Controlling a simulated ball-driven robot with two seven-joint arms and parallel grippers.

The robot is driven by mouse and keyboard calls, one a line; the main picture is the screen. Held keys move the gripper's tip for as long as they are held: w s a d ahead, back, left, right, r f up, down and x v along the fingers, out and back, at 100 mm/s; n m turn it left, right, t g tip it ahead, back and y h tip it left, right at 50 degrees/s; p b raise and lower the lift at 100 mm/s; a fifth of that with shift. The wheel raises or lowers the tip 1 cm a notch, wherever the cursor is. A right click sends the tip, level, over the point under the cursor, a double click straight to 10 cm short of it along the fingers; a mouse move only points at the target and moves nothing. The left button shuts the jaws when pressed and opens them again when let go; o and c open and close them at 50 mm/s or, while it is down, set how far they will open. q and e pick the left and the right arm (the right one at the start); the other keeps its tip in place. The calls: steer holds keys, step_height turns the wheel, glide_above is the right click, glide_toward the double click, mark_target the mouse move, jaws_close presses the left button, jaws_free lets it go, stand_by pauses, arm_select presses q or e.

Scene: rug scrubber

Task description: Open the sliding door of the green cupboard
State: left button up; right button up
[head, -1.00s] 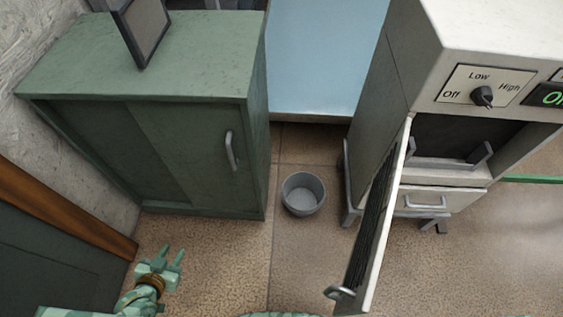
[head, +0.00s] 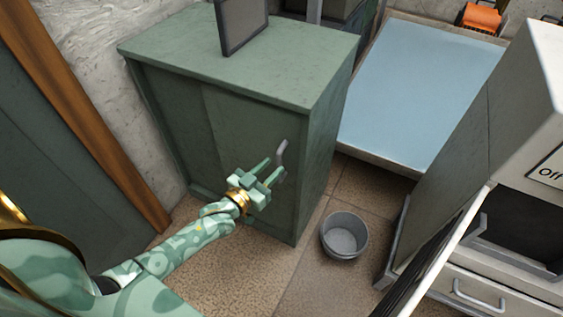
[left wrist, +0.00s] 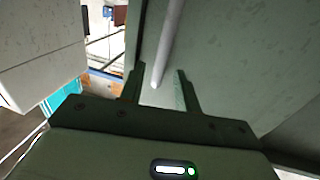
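The green cupboard (head: 235,75) stands at the centre of the head view, with its sliding door (head: 248,135) on the front face. The door's grey bar handle (head: 281,152) shows just beyond my left gripper (head: 272,172). The left gripper is open. In the left wrist view the handle (left wrist: 168,45) runs down between the two spread fingers (left wrist: 160,85), its lower end near the fingertips. I cannot tell whether the fingers touch it. My right gripper is not in view.
A grey bucket (head: 344,235) stands on the floor right of the cupboard. A white appliance (head: 545,110) with an open door is at the right. A dark framed panel (head: 243,25) stands on the cupboard. A brown wooden post (head: 95,125) is at the left.

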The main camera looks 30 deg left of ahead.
mark_target(278, 162)
arm_select(q)
steer(key=w, duration=0.2)
steer(key=w+b, duration=0.1)
steer(key=shift+w+d+f, duration=0.1)
steer(key=shift+w+d, duration=0.15)
steer(key=shift+w, duration=0.35)
jaws_close()
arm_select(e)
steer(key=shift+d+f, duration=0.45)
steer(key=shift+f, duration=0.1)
